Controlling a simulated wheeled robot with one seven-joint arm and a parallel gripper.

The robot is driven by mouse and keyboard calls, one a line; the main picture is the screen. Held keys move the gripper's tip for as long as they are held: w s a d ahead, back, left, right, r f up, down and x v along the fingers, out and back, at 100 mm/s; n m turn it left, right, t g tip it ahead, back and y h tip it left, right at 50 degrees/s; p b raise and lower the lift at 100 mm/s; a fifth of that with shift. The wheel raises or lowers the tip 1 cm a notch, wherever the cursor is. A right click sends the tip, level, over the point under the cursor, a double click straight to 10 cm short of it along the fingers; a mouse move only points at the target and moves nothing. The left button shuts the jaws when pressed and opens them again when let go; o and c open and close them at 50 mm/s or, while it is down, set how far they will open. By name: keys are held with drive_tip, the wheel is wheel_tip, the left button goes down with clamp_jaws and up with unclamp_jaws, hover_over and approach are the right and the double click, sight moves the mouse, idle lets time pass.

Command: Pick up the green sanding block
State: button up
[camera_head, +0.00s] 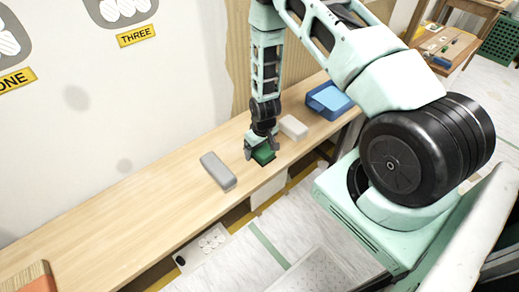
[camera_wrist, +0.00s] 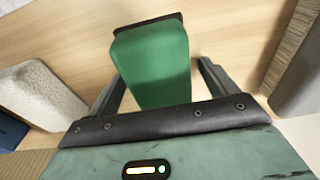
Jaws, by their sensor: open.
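The green sanding block (camera_wrist: 152,62) lies on the wooden bench between the two fingers of my gripper (camera_wrist: 158,88) in the wrist view. It has a dark edge at its far end. The fingers are apart, one on each side of it, with a visible gap on the right; the left finger is close to its side. In the head view the green block (camera_head: 264,155) shows under my gripper (camera_head: 262,150), which points down at the bench and partly hides it.
On the wooden bench (camera_head: 130,216), a grey block (camera_head: 218,170) lies left of my gripper and a pale block (camera_head: 293,127) to the right. A blue container (camera_head: 328,100) stands farther right. An orange-brown block (camera_head: 35,278) is at the near left. The bench between is clear.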

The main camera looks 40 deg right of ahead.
drive_tip(key=c, duration=1.1)
drive_tip(key=shift+c, duration=0.2)
drive_tip(key=shift+r, duration=0.1)
wheel_tip(320, 180, up, 10)
drive_tip(key=shift+f, duration=0.1)
